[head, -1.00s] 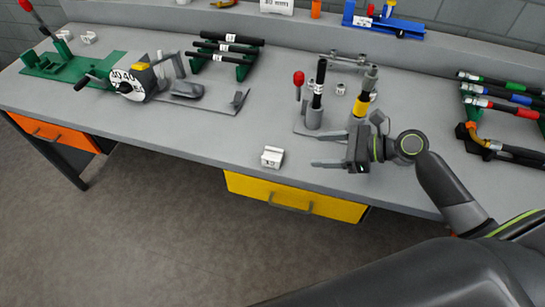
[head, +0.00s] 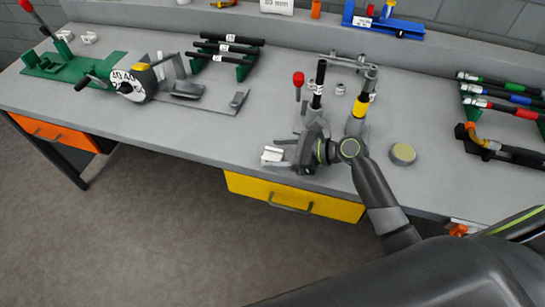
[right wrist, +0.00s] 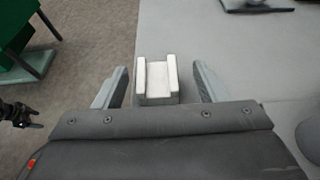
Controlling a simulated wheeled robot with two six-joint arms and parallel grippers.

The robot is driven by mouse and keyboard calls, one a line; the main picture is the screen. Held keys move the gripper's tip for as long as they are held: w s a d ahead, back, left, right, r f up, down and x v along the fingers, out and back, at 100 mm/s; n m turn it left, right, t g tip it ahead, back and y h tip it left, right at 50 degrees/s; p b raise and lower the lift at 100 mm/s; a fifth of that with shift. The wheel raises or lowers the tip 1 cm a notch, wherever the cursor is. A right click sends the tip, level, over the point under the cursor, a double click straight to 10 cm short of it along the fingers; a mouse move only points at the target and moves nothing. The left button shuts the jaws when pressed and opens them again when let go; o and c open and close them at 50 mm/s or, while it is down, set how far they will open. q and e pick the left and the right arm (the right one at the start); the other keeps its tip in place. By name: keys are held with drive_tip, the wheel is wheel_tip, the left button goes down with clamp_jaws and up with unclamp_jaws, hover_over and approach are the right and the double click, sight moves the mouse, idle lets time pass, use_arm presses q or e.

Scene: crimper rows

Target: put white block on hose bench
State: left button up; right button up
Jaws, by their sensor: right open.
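The white block (head: 272,155), a small channel-shaped piece, sits near the front edge of the grey hose bench (head: 210,135). My right gripper (head: 280,153) is at the block, coming from its right. In the right wrist view the block (right wrist: 157,88) lies between the two fingers of the open gripper (right wrist: 157,78), with a gap on each side. My left gripper is not seen in the head view.
Two upright posts, one with a yellow band (head: 361,104), stand just behind my right gripper. Hoses on a rack (head: 505,102) fill the right end. The bench front left of the block is clear.

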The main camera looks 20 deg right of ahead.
sight(266, 155)
drive_tip(key=x, duration=0.4)
drive_tip(key=shift+s+f, duration=0.15)
drive_tip(key=shift+s, duration=0.05)
drive_tip(key=c, duration=1.1)
